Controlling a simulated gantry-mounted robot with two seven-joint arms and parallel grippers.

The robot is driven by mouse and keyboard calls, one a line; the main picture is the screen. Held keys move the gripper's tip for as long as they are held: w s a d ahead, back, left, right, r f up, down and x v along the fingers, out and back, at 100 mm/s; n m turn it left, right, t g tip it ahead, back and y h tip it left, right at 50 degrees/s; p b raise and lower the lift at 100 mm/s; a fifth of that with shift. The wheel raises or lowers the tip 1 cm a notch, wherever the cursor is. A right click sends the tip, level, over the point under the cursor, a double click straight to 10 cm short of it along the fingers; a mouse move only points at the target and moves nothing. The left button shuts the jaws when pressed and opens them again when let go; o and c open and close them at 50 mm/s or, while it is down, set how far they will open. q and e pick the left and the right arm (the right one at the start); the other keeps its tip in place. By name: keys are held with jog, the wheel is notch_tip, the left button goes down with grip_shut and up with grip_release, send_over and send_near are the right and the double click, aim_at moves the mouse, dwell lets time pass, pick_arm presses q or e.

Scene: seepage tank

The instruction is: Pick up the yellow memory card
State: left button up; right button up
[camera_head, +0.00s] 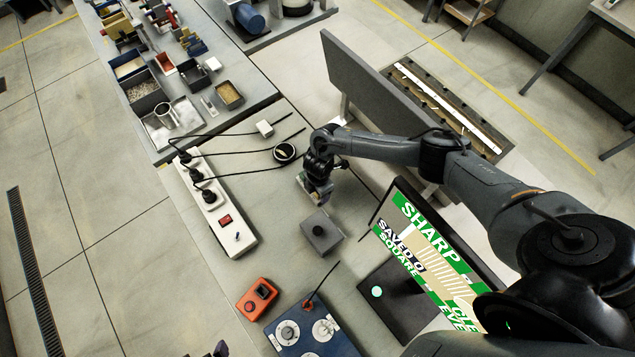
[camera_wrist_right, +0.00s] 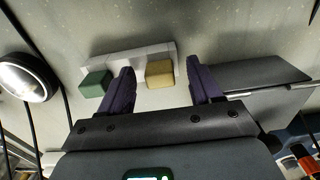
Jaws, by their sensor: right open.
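The yellow memory card (camera_wrist_right: 159,73) shows in the right wrist view as a small yellow block by a pale holder (camera_wrist_right: 128,60). A green block (camera_wrist_right: 96,83) is by the same holder, left of the yellow one. My right gripper (camera_wrist_right: 162,88) is open, its two purple fingers apart, with the yellow card showing between them in the picture. The green block is outside the left finger. I cannot tell how far the fingertips are from the card. In the head view my right gripper (camera_head: 318,197) is over the bench and hides the card. My left gripper is not clearly in view.
A grey box with a black knob (camera_head: 321,232) stands close to the right gripper. A power strip (camera_head: 217,205) with black cables lies left. A round black-rimmed item (camera_head: 284,152), an orange device (camera_head: 257,299), a blue panel (camera_head: 311,333) and a screen (camera_head: 428,262) are nearby.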

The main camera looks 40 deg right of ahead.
jog(key=shift+f, duration=0.15)
jog(key=c, duration=1.1)
